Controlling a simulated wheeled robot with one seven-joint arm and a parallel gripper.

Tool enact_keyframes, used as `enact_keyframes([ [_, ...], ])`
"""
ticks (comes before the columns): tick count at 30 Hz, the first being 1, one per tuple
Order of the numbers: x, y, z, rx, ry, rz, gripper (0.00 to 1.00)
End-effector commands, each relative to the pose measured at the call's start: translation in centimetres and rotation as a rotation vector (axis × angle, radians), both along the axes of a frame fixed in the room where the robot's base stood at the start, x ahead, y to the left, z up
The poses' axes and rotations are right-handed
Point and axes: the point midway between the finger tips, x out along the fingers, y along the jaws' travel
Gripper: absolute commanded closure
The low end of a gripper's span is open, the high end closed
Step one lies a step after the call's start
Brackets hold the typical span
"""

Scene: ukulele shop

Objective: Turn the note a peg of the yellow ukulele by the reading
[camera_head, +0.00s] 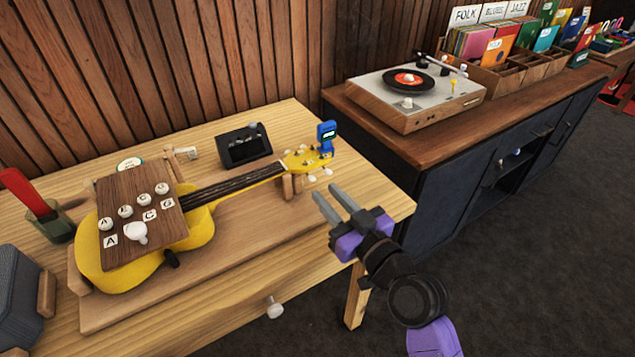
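The yellow ukulele (205,228) lies on a wooden board on the table, its neck pointing right to the yellow headstock (305,160). Small white pegs (312,178) stick out beside the headstock; their note letters are not readable. A blue clip-on tuner (327,134) stands at the headstock's end, its reading too small to tell. A brown panel (125,188) over the body carries several white knobs and letter cards, among them A, C and G. My gripper (323,190) is open and empty, in front of and right of the headstock, apart from it.
A black box with a screen (244,146) stands behind the neck. A green holder (55,224) with a red-handled thing is at the left. A dark cabinet (450,190) with a turntable (412,88) stands right of the table (215,325). The table's front strip is mostly clear.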

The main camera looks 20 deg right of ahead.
Motion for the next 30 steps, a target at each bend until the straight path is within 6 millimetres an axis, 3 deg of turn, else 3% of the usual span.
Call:
enact_keyframes([
  [9,4.0,1.1,0.1,0.000,-0.001,0.000,0.75],
  [20,4.5,1.2,0.0,0.001,-0.001,0.000,0.75],
  [24,4.5,1.2,0.0,0.001,-0.001,-0.001,1.00],
  [30,4.5,1.2,0.0,0.002,0.000,-0.001,1.00],
])
